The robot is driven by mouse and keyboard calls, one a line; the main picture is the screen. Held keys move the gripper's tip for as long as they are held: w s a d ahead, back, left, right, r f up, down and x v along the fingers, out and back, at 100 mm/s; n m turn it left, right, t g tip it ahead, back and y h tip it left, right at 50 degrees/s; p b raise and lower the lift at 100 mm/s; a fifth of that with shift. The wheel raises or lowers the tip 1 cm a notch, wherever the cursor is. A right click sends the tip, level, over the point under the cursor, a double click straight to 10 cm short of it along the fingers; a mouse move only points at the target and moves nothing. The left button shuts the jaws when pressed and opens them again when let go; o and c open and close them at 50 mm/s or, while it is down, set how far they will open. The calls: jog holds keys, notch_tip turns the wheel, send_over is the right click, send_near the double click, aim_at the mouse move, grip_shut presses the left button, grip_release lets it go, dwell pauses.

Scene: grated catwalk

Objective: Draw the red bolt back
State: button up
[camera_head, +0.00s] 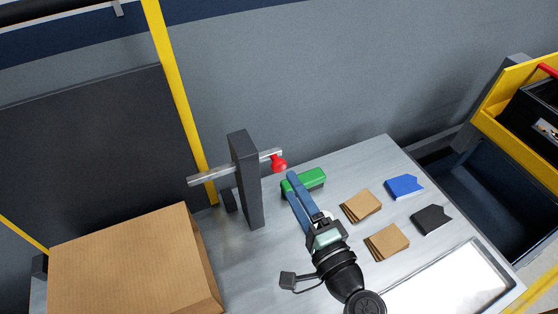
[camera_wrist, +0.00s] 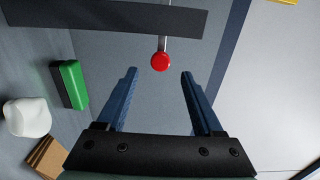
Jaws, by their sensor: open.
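The red bolt knob (camera_head: 279,163) sits near the right end of a horizontal silver bolt rod (camera_head: 206,175). The rod passes through a dark upright post (camera_head: 246,185). In the wrist view the red knob (camera_wrist: 160,61) shows ahead of the fingertips, roughly midway between them, with the dark post (camera_wrist: 105,19) crossing beyond it. My gripper (camera_head: 291,179) has blue fingers and is just right of and below the knob in the head view. In the wrist view my gripper (camera_wrist: 158,73) is spread open with nothing between its fingers. It appears apart from the knob.
A green block (camera_head: 312,179) lies close beside my fingers. Brown pads (camera_head: 361,206), a blue piece (camera_head: 404,187) and a black piece (camera_head: 431,220) lie to the right on the metal table (camera_head: 349,164). A large cardboard box (camera_head: 130,265) fills the left. A white object (camera_wrist: 26,117) shows in the wrist view.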

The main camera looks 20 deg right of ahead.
aim_at(281, 168)
jog(key=w+p, duration=0.1)
jog(key=w, duration=0.6)
jog(key=shift+w+a, duration=0.1)
jog(key=shift+w, duration=0.15)
grip_shut()
